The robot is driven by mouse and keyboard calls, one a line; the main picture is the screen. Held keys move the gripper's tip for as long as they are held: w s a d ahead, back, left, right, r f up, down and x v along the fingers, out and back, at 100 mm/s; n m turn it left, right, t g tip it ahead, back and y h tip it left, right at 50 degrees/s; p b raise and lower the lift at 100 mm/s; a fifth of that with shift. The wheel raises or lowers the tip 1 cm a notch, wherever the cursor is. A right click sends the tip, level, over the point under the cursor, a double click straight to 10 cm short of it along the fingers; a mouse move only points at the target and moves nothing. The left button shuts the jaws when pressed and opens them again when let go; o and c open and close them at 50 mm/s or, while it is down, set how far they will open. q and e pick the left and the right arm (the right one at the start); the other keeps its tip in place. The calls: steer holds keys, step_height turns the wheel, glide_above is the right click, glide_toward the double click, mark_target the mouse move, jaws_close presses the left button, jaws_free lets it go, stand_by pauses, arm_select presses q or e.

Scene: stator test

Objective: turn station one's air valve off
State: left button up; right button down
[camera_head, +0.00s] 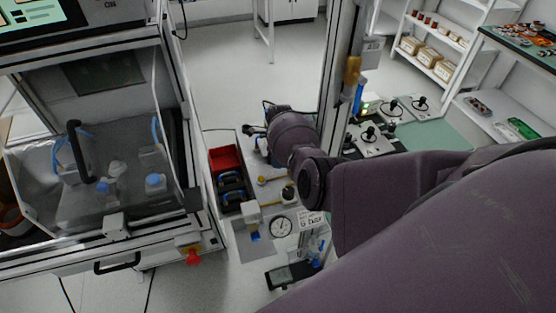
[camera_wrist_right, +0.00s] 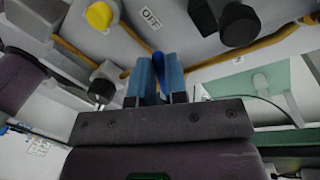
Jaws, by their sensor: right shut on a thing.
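My right arm comes in from the right in the head view, and its wrist hangs over the bench panel beside the glass-fronted machine. In the right wrist view the two blue fingers of my right gripper (camera_wrist_right: 158,80) are closed on a darker blue lever (camera_wrist_right: 158,62), which I take to be the air valve's handle. Most of the lever is hidden between the fingers. A label reading OFF (camera_wrist_right: 150,18) is on the panel just beyond it. Yellow pipes (camera_wrist_right: 205,63) run to either side of the lever. The valve is hidden by my arm in the head view. My left gripper is not in view.
A yellow knob (camera_wrist_right: 99,15) and a black knob (camera_wrist_right: 238,25) stand close to my right gripper. The machine (camera_head: 100,160) is on the left. A red bin (camera_head: 226,158), a gauge (camera_head: 281,226) and a metal post (camera_head: 333,75) are around my arm. Open floor lies behind.

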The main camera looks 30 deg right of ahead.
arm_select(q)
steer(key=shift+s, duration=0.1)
arm_select(e)
steer(key=shift+s+a+r+n+p, duration=0.1)
steer(key=shift+s+a+n+p, duration=0.2)
steer(key=shift+n+p, duration=0.45)
steer(key=shift+s+a+n+h+p, duration=0.25)
steer(key=shift+s+n+h+p, duration=0.15)
steer(key=shift+n+p, duration=0.5)
steer(key=shift+s+a+n+p, duration=0.1)
steer(key=shift+s+n+p, duration=0.15)
steer(key=shift+n, duration=0.5)
steer(key=shift+s+n+g+p, duration=0.1)
steer(key=shift+n+g+p, duration=0.2)
steer(key=shift+n, duration=0.1)
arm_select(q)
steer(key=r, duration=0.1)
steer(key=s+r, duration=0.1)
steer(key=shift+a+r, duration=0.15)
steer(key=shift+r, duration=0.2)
arm_select(e)
steer(key=shift+a, duration=0.1)
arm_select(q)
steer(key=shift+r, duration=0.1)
arm_select(e)
steer(key=shift+s+n, duration=0.1)
steer(key=shift+n, duration=0.2)
steer(key=c, duration=1.1)
jaws_free()
steer(key=shift+c, duration=0.2)
